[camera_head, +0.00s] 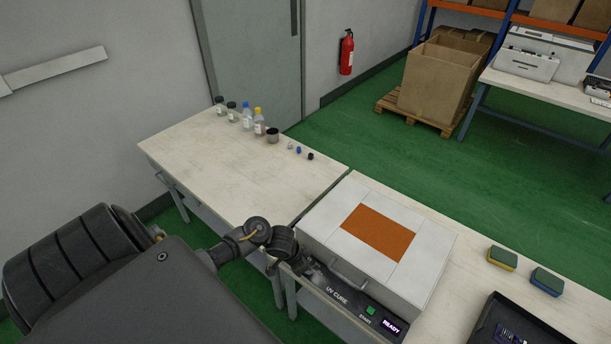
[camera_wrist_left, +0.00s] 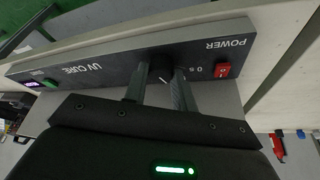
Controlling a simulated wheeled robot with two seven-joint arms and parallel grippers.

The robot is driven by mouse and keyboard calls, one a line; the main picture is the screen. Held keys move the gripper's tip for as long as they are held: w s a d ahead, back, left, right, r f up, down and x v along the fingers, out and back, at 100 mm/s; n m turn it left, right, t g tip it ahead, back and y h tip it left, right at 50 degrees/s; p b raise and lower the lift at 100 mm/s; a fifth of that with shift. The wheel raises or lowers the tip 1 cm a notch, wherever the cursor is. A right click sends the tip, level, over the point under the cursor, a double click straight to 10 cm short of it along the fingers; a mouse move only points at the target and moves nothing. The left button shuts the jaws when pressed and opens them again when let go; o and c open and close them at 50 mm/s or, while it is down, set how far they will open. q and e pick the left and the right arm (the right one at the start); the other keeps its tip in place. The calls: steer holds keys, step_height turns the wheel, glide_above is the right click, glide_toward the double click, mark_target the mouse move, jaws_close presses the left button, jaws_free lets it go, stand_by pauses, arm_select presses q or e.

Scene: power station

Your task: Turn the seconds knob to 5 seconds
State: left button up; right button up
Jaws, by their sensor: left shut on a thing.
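The UV cure box (camera_head: 330,215) has a light top with an orange panel and a dark front panel (camera_wrist_left: 110,66). The black seconds knob (camera_wrist_left: 161,74) sits on that panel, with a short white pointer line on it and a "0 S" marking to its right in the left wrist view. My left gripper (camera_wrist_left: 160,92) has one finger on each side of the knob and is shut on it. In the head view, my left gripper (camera_head: 300,266) reaches the left end of the front panel and hides the knob. My right gripper is not in view.
The red power switch (camera_wrist_left: 223,70) is close beside the knob. The green start button (camera_head: 370,310) and a display (camera_head: 391,327) reading READY are at the panel's other end. A handle (camera_head: 348,277) juts from the box's front. Bottles (camera_head: 246,112) stand on the left table.

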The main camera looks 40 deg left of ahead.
arm_select(q)
steer(key=shift+m, duration=0.4)
steer(key=o, duration=1)
steer(key=v, duration=1)
steer(key=shift+a+r, duration=0.2)
steer(key=shift+r, duration=0.2)
steer(key=shift+d, duration=0.1)
